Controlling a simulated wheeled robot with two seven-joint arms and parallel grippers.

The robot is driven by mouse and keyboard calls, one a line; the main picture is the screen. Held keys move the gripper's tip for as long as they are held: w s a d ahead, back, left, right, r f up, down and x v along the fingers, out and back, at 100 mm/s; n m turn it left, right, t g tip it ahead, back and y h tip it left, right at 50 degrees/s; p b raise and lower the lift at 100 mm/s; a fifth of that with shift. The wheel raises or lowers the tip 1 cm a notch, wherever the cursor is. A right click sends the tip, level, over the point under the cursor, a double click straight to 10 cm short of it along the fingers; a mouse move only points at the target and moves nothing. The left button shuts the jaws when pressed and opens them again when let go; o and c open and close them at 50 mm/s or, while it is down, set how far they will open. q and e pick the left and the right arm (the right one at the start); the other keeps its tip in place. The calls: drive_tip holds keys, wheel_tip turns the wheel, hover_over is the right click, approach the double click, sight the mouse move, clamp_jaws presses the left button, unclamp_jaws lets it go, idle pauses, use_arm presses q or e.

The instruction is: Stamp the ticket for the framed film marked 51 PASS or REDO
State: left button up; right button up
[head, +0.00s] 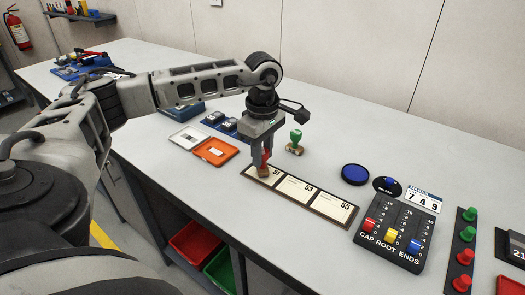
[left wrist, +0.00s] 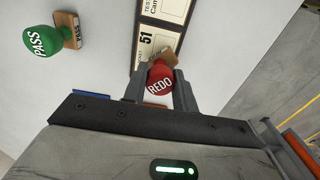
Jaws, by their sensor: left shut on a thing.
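My left gripper (head: 263,164) is shut on the red-handled REDO stamp (left wrist: 160,80). The stamp is at the ticket marked 51 (left wrist: 147,42), the leftmost of three tickets on a dark-edged strip. Its wooden base covers part of that ticket; I cannot tell whether it touches the paper. The ticket marked 51 also shows in the head view (head: 258,179), partly hidden by the stamp. The green PASS stamp (head: 295,142) stands on the table behind the strip, and it also shows in the left wrist view (left wrist: 52,36). My right gripper is not in view. No film marked 51 can be made out.
The tickets marked 53 (head: 295,189) and 55 (head: 330,204) lie to the right. An orange tray (head: 215,151) and a white case (head: 188,138) lie left. A blue round pad (head: 355,174) and a slider panel (head: 395,233) stand right. The table's front edge is close.

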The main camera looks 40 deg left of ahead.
use_arm(q)
drive_tip(key=shift+f, duration=0.25)
idle(0.3)
drive_tip(key=shift+f+b, duration=0.3)
drive_tip(key=shift+b, duration=0.1)
idle(0.5)
drive_tip(key=shift+f, duration=0.1)
idle(0.4)
drive_tip(key=shift+r+p, duration=2.65)
drive_tip(key=shift+r, duration=0.95)
drive_tip(key=shift+d, duration=0.1)
